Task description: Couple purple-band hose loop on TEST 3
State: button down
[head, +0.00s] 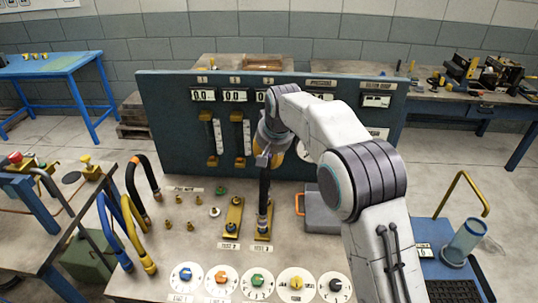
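My gripper (264,160) is above the bench's middle, in front of the blue panel. It appears shut on the top of a dark hose loop (264,188), seen nearly edge-on and hanging down. The hose's lower end is at the brass TEST 3 plate (264,236); I cannot tell whether it is seated on the fitting or just above it. A purple band cannot be clearly made out. The TEST 3 label (262,248) lies in front of the plate. The TEST 2 plate (234,213) stands just to the left with its fittings bare.
Hoses with orange (141,176), blue (109,232) and yellow (137,236) bands stand at the bench's left. Several small brass fittings (178,200) stand between. Round dials (258,281) line the front edge. A grey case (320,214) is right of TEST 3. The gauge panel (172,125) rises behind.

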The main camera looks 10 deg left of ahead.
jog(key=shift+f+b, duration=0.35)
jog(key=shift+f, duration=0.6)
dwell(1.1)
jog(key=shift+s+d+f, duration=0.15)
jog(key=shift+s+f, duration=0.05)
jog(key=shift+f, duration=0.3)
dwell(1.0)
jog(key=shift+f, duration=0.2)
dwell(1.4)
jog(key=c, duration=1.3)
grip_release()
jog(key=shift+o, duration=0.9)
jog(key=shift+w, duration=0.15)
jog(key=o, duration=0.3)
jog(key=shift+r, duration=0.15)
jog(key=shift+o, duration=0.2)
